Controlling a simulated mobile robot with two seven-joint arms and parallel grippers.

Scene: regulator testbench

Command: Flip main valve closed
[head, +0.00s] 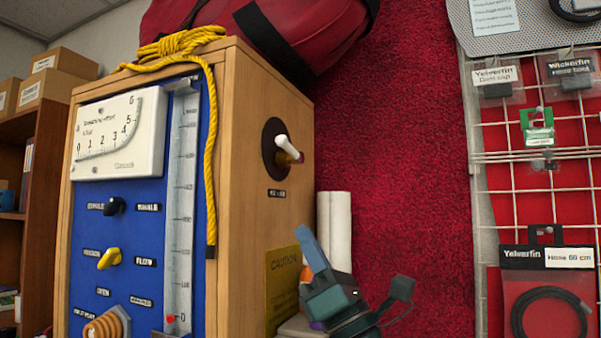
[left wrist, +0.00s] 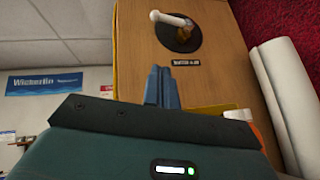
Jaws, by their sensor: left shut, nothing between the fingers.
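A lever valve with a white handle (head: 286,146) sits on a dark round plate on the right side of the wooden testbench box (head: 238,120). A small label is below it, too small to read surely. The handle leans to the upper left in the head view; in the left wrist view the white handle (left wrist: 170,18) points left. My left gripper (head: 306,238) is shut and empty, below the valve and apart from it. Its blue fingertips, pressed together, also show in the left wrist view (left wrist: 158,72), pointing toward the label. My right gripper is not in view.
The blue front panel (head: 148,220) has a gauge, a yellow knob (head: 109,258) and a black knob. Yellow rope (head: 211,150) hangs down it. A red bag (head: 285,30) lies on top. A white roll (head: 338,235) stands behind my gripper. A wire rack (head: 540,200) is at right.

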